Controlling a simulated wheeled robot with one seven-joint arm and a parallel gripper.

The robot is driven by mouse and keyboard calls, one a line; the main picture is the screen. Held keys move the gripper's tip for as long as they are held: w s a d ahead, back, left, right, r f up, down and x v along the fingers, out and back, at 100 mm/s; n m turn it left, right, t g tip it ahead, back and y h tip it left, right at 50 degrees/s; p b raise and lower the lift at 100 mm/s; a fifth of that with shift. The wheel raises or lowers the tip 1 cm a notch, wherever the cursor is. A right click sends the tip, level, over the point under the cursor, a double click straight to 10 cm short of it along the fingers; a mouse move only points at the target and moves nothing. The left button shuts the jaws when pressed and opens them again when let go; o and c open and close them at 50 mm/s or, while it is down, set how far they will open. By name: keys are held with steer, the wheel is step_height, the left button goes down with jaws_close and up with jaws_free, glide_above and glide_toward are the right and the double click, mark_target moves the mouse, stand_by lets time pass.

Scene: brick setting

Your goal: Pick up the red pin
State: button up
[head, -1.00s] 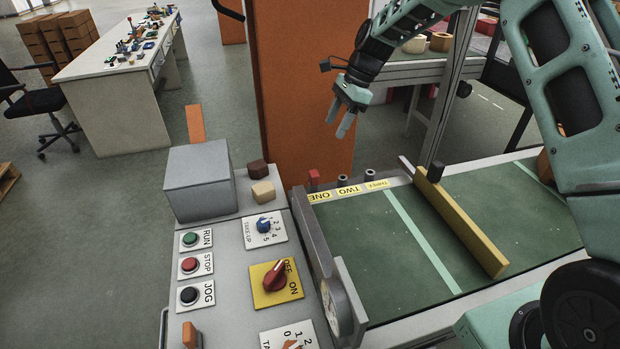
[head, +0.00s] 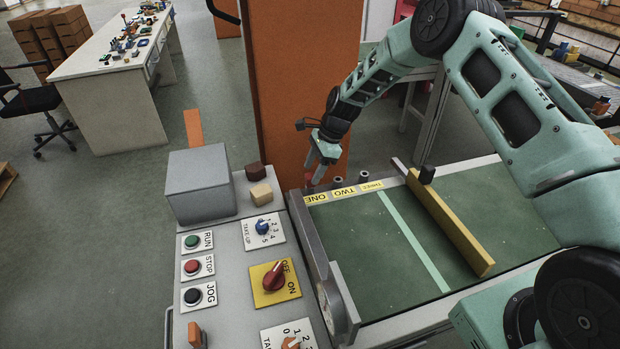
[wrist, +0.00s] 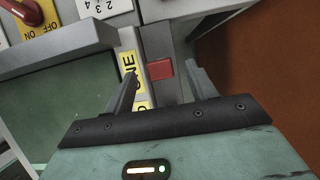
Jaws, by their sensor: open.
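The red pin (wrist: 160,69) stands at the ONE label (wrist: 128,72) on the far edge of the green belt bed. In the wrist view it shows between my two fingertips, nearer the right one, with gaps on both sides. My gripper (head: 313,178) is open and empty, pointing down at the pin. In the head view the fingers partly cover the pin (head: 309,179). I cannot tell exactly how far down the fingertips reach beside it.
Dark pins (head: 363,178) stand by TWO and THREE. A yellow bar (head: 450,225) crosses the green bed (head: 355,250). An orange pillar (head: 290,90) rises behind the gripper.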

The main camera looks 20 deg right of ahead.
mark_target(310, 175)
steer(key=shift+p+x, duration=0.5)
steer(key=shift+x, duration=1.2)
steer(key=c, duration=1.2)
